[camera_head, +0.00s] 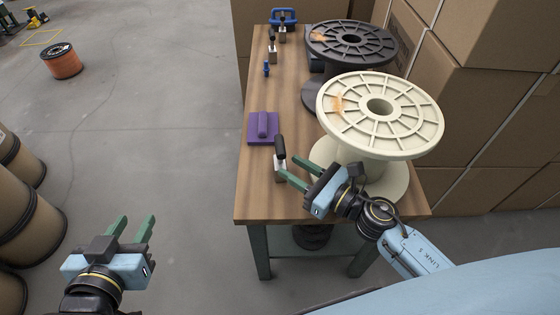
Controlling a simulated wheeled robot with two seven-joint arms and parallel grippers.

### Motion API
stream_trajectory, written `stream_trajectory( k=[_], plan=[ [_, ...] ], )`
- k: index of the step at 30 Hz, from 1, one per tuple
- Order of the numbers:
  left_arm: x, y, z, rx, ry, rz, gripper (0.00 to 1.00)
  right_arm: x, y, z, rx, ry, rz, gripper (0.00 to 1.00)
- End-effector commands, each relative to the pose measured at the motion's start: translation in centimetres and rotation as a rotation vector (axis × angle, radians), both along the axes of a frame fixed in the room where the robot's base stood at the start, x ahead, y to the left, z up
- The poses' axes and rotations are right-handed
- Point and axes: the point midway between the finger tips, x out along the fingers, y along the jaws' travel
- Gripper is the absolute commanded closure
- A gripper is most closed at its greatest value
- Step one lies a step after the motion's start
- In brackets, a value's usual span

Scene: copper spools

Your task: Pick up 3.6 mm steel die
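A small steel die (279,152) with a black upper part and a silver lower part stands upright on the near left part of the wooden table. Two similar pieces, one at mid-back (272,46) and one farther back (281,27), stand near the table's left edge. No size marking can be read on any of them. My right gripper (294,169) is open over the near table, its fingertips pointing left, close to the nearest die. The lower fingertip overlaps the die's base in the picture; I cannot tell if they touch. My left gripper (134,222) is open and empty over the floor.
A cream spool (420,122) stands right beside my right gripper, with a dark spool (376,42) behind it. A purple block (261,127), a small blue piece (266,68) and a blue-handled item (284,14) lie on the wooden table (262,205). Cardboard boxes (495,95) line the right.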

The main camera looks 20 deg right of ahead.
Motion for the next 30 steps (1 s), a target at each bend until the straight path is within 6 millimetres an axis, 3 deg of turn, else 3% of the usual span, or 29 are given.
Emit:
stream_trajectory(
  k=[10, 20, 28, 30],
  plan=[
    [-0.1, 0.1, -0.3, 0.005, 0.017, 0.001, 0.64, 3.8, 1.9, 0.4, 0.000, -0.002, 0.001, 0.66],
    [-0.2, 0.2, -0.4, 0.007, 0.025, 0.003, 0.64, 4.5, 2.5, 0.3, 0.001, 0.000, 0.000, 0.66],
    [-0.2, 0.2, -0.5, 0.008, 0.027, 0.003, 0.64, 4.5, 2.5, 0.3, 0.001, 0.000, 0.000, 0.98],
    [-0.2, 0.2, -0.5, 0.008, 0.027, 0.003, 0.64, 4.5, 2.5, 0.3, 0.001, 0.000, 0.000, 1.00]
  ],
)
